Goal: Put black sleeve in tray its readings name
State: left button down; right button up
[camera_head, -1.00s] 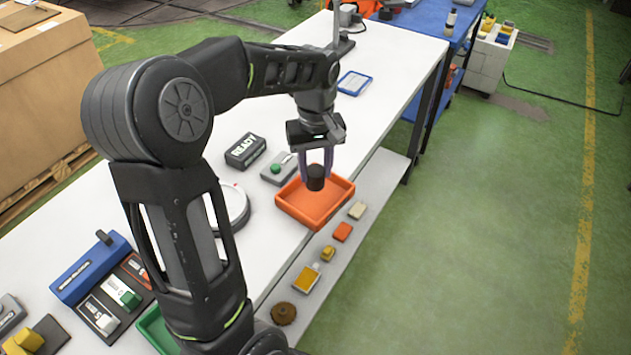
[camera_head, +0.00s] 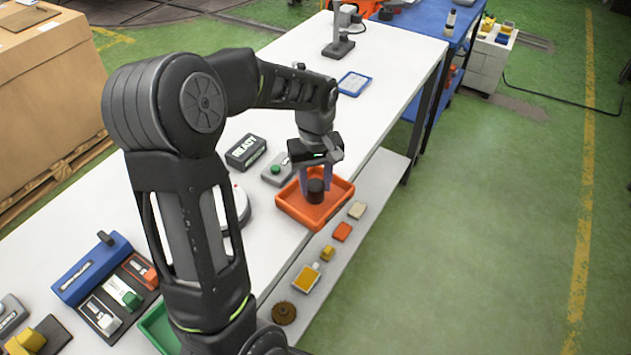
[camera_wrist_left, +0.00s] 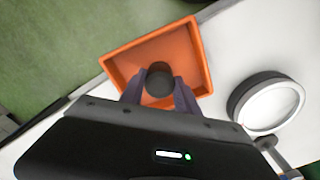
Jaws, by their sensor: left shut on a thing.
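The black sleeve (camera_head: 315,192) is a short dark cylinder, held upright between the fingers of my left gripper (camera_head: 316,184). The gripper is shut on it. The sleeve is inside the outline of the orange tray (camera_head: 291,214), low over its floor; I cannot tell whether it touches. In the left wrist view the sleeve (camera_wrist_left: 159,82) shows between the fingertips (camera_wrist_left: 158,90), with the orange tray (camera_wrist_left: 204,62) around it. A green tray (camera_head: 160,327) is partly hidden behind my left arm. My right gripper is not in view.
A round white-topped turntable (camera_wrist_left: 270,105) stands beside the orange tray. A READY display (camera_head: 245,151) and a grey box with a green button (camera_head: 277,168) stand behind it. Gauge blocks (camera_head: 103,282) are at the lower left. Several small parts lie on the lower shelf (camera_head: 328,268).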

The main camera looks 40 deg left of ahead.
aim_at(316, 185)
pick_arm(q)
jog(key=shift+f, duration=0.25)
jog(key=c, duration=0.9)
grip_release()
jog(key=shift+r, duration=0.1)
notch_tip(316, 185, up, 12)
jog(key=shift+r+b, duration=0.2)
jog(key=shift+b, duration=0.2)
